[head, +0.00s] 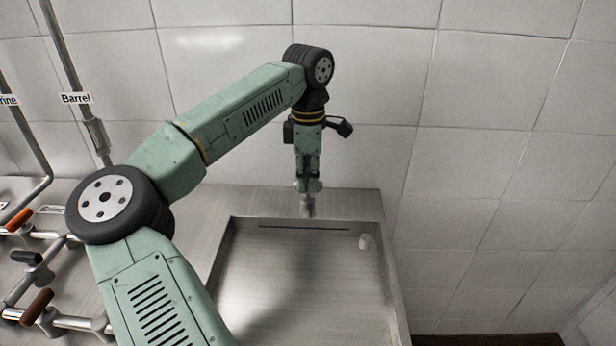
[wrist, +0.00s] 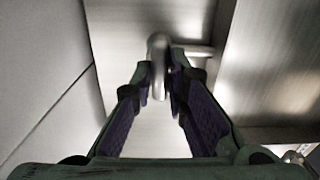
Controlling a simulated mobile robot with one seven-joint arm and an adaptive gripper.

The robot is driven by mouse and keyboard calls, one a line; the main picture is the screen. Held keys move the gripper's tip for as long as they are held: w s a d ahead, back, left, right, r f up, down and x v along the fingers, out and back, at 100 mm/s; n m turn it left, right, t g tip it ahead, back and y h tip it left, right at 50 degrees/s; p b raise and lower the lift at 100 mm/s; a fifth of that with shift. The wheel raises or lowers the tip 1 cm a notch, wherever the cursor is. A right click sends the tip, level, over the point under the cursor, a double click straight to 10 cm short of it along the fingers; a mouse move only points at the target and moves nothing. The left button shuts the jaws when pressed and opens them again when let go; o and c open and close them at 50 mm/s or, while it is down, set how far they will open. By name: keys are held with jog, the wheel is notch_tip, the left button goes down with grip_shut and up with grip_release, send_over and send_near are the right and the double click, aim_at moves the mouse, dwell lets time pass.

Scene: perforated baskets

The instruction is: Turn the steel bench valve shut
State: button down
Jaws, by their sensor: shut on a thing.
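The steel bench valve (head: 308,209) stands at the back rim of the sunken steel basin in the head view. In the wrist view its rounded grey metal part (wrist: 157,55) rises between my fingers, with a short bar reaching to the right. My gripper (head: 308,187) points down from above and is shut on this metal part. In the wrist view the dark pads of my gripper (wrist: 162,78) lie on either side of it. My fingers hide part of the valve, and its exact turn angle is hard to tell.
At left are pipes with an orange-handled valve (head: 19,220), a black-handled valve (head: 27,258) and a brown-handled valve (head: 37,307). A tiled wall (head: 480,90) stands close behind.

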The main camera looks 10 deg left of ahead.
aim_at(308, 182)
jog(key=shift+m, duration=0.3)
jog(key=c, duration=1.6)
grip_release()
jog(key=shift+r, duration=0.1)
notch_tip(308, 182, up, 12)
jog(key=shift+f, duration=0.1)
